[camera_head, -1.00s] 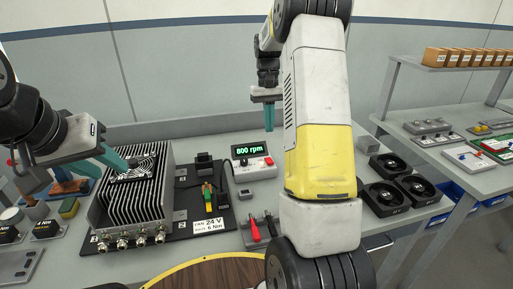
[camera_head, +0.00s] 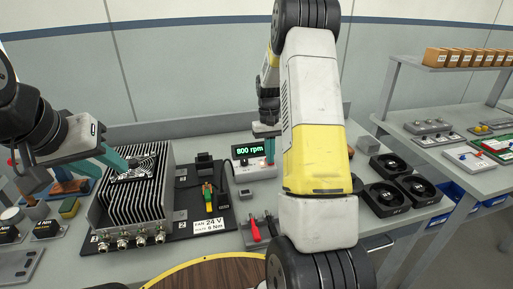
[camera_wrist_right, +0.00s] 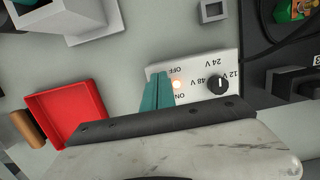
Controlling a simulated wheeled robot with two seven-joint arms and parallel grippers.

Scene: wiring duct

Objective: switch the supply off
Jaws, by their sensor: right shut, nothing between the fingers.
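The supply (camera_head: 262,173) is a low white box on the bench, beside the green "800 rpm" display (camera_head: 248,149).
The finned housing (camera_head: 130,207) stands left of the supply on a dark plate. Several black fans (camera_head: 385,196) are to the right. A red tray (camera_wrist_right: 66,108) lies near my right gripper.

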